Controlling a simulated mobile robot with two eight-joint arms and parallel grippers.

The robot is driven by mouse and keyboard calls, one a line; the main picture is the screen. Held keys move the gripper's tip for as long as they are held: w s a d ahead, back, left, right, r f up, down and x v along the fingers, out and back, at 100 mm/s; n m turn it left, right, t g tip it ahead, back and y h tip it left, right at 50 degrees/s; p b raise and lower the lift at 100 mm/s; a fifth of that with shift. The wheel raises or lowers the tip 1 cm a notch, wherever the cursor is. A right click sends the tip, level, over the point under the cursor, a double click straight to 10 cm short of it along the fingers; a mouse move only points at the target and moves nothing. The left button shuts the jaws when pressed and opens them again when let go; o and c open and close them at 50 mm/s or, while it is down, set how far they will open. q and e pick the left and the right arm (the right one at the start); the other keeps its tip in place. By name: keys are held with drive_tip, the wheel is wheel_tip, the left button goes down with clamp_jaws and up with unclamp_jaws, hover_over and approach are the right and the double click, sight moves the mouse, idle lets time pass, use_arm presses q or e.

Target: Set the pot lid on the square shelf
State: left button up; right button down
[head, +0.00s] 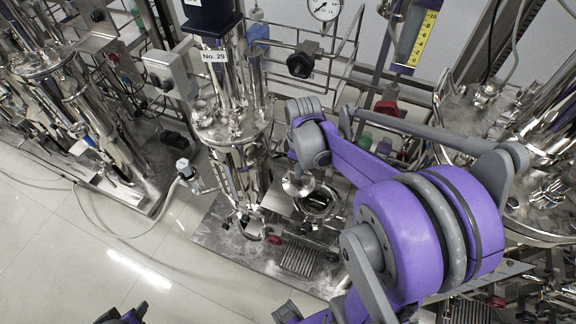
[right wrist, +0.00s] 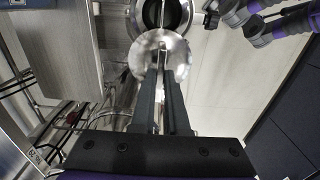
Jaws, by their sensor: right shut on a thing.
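A round, shiny silver pot lid (right wrist: 160,52) is held between the dark fingertips of my right gripper (right wrist: 161,72). In the head view the lid (head: 298,185) shows below my purple and grey right arm, which hides most of the gripper. The lid is beside and partly over an open round metal pot (head: 317,203); the pot also shows in the right wrist view (right wrist: 158,14). A flat, grey wood-grain panel (right wrist: 55,55) lies left of the lid; I cannot tell whether it is the square shelf. Purple and grey left-arm parts show at the lower edge of the head view.
A steel vessel skid labelled No. 29 (head: 232,130) stands left of the lid, with pipes and valves around it. Another skid (head: 65,90) stands at far left. A hose crosses the pale tiled floor (head: 60,260), which is open at lower left.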

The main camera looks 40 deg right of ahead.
drive_tip(key=shift+w+a, duration=0.35)
drive_tip(key=shift+w, duration=0.25)
use_arm(q)
wheel_tip(320, 180, down, 10)
drive_tip(key=s+b, duration=0.2)
drive_tip(key=b, duration=0.6)
drive_tip(key=shift+b, duration=0.3)
use_arm(e)
drive_tip(key=shift+w+a+f, duration=0.4)
drive_tip(key=shift+w+f, duration=0.25)
drive_tip(key=shift+f, duration=1.45)
drive_tip(key=shift+w+a+f, duration=0.35)
drive_tip(key=shift+w+f, duration=0.3)
drive_tip(key=shift+f, duration=1.4)
drive_tip(key=shift+w+a+f, duration=0.4)
drive_tip(key=shift+w+f, duration=0.25)
drive_tip(key=shift+f, duration=1.45)
use_arm(q)
drive_tip(key=shift+s+f+b, duration=0.15)
drive_tip(key=shift+f+b, duration=0.15)
drive_tip(key=shift+b, duration=0.15)
use_arm(e)
drive_tip(key=shift+f, duration=0.55)
drive_tip(key=c, duration=0.8)
unclamp_jaws()
drive_tip(key=shift+c, duration=0.2)
use_arm(q)
drive_tip(key=shift+r+p, duration=0.85)
use_arm(e)
wheel_tip(320, 180, up, 11)
